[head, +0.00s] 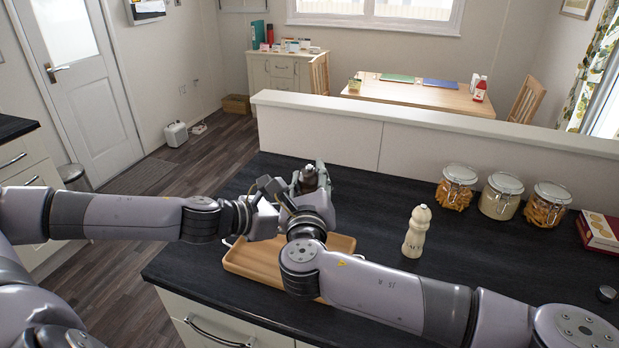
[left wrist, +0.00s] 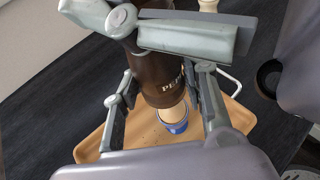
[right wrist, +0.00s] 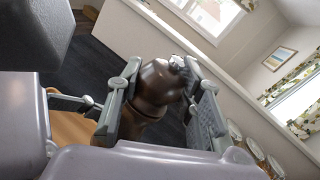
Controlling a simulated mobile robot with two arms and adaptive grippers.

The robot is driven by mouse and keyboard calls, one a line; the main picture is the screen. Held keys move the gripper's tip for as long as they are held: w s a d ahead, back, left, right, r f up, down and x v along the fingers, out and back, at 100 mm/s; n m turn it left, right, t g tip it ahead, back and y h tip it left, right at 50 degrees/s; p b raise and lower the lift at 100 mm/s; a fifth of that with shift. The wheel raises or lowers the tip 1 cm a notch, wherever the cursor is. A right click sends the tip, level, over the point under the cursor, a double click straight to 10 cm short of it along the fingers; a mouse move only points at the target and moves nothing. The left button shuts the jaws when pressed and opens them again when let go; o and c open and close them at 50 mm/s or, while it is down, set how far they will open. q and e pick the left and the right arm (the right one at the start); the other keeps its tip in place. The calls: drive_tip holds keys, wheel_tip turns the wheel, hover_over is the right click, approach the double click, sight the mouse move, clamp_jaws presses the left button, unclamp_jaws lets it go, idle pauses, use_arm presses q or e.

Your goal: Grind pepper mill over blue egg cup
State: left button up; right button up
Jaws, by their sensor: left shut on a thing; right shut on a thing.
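The dark brown pepper mill (head: 309,179) is held between both my grippers over the wooden tray (head: 345,244). In the left wrist view the mill's body (left wrist: 162,72) shows part of its lettering. My left gripper (left wrist: 165,92) is shut on this lower body. My right gripper (right wrist: 163,100) is shut on the mill's rounded upper part (right wrist: 158,84), below its metal knob. The blue egg cup (left wrist: 175,127) stands on the tray beneath the mill, with a pale egg (left wrist: 172,112) in it, partly hidden by the mill. My arms hide the cup in the head view.
A low white partition (head: 440,150) runs along the counter's back. Dark counter between salt mill and jars is clear.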

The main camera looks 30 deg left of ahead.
drive_tip(key=shift+m+t+h, duration=0.5)
drive_tip(key=shift+m+h, duration=0.1)
drive_tip(key=shift+h, duration=0.3)
drive_tip(key=o, duration=1.2)
drive_tip(key=shift+c, duration=0.2)
drive_tip(key=v, duration=1.2)
drive_tip(key=shift+d, duration=0.1)
